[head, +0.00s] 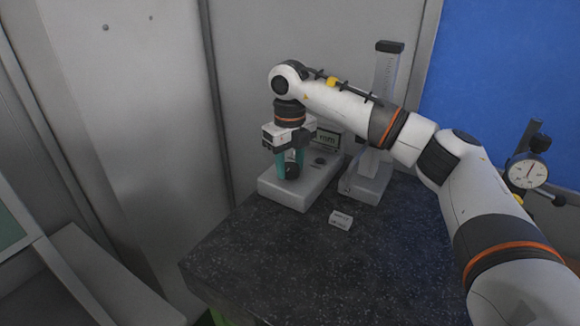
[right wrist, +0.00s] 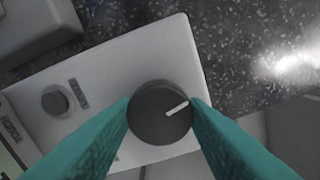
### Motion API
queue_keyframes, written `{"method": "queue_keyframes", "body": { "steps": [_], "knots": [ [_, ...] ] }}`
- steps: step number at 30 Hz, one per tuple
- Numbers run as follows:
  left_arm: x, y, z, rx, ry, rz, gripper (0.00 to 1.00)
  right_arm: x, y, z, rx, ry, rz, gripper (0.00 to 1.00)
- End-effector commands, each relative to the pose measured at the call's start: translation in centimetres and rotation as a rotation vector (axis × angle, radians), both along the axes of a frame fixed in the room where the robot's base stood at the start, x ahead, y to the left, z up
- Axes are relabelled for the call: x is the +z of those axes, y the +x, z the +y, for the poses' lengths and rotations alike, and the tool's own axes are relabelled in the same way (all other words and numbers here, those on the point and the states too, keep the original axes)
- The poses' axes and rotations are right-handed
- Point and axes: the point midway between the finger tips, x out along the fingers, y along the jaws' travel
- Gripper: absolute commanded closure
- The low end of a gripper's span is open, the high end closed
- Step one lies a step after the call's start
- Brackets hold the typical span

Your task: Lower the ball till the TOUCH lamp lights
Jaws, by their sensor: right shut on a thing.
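My right gripper (head: 287,168) points down with teal fingers shut on a dark round knob (head: 292,171) on a light grey instrument box (head: 300,193). In the right wrist view the fingers touch the knob (right wrist: 152,118) on opposite sides, and its white pointer line aims toward the right finger. A smaller dark knob (right wrist: 55,103) sits farther along the box, and a small display (head: 327,138) is at its back. The ball and the TOUCH lamp cannot be made out; my arm covers part of the area behind. My left gripper is out of view.
A tall stand (head: 386,90) with a pale base (head: 368,187) is beside the box, partly behind my arm. A dial gauge (head: 528,172) is at the right. A small label plate (head: 341,220) lies on the dark speckled tabletop (head: 290,260), whose front is clear.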

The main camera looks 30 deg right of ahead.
Motion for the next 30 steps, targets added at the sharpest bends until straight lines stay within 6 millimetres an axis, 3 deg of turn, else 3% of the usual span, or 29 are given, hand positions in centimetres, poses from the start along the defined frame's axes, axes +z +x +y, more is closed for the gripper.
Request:
{"method": "queue_keyframes", "body": {
  "steps": [15,30],
  "knots": [
    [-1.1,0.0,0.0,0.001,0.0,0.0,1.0,0.2,0.1,0.0,0.439,0.002,-0.006,0.83],
    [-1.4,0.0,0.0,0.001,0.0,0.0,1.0,0.3,0.1,0.0,0.611,0.001,-0.008,0.83]
  ]
}}
